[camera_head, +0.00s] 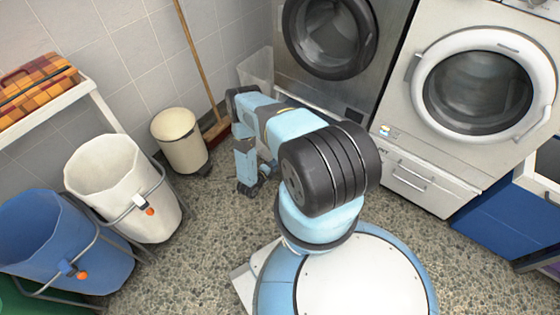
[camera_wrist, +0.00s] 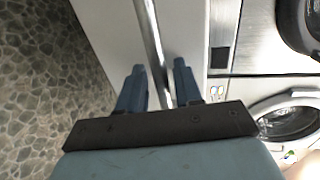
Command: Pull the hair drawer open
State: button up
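In the wrist view, a pale drawer front (camera_wrist: 190,30) lies below the steel machine, with a long metal bar handle (camera_wrist: 150,35) across it. My gripper (camera_wrist: 159,68) has its two blue fingers apart, one on each side of the bar, with a gap visible on both sides. The bar's lower end is hidden behind my gripper. In the head view my arm covers most of this drawer, and my gripper (camera_head: 256,182) shows only small and dark beyond the arm. I cannot read any label naming the drawer.
A steel machine (camera_head: 375,75) and a white machine (camera_head: 400,100) stand side by side; the white one has its own lower drawer (camera_head: 410,178). A cream bin (camera_head: 180,142), a white hamper (camera_head: 115,180) and a blue hamper (camera_head: 60,235) stand left. Speckled floor (camera_head: 190,260) is clear between.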

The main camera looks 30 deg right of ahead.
jog(key=shift+w+a, duration=0.1)
jog(key=v, duration=1.3)
jog(key=shift+a, duration=0.35)
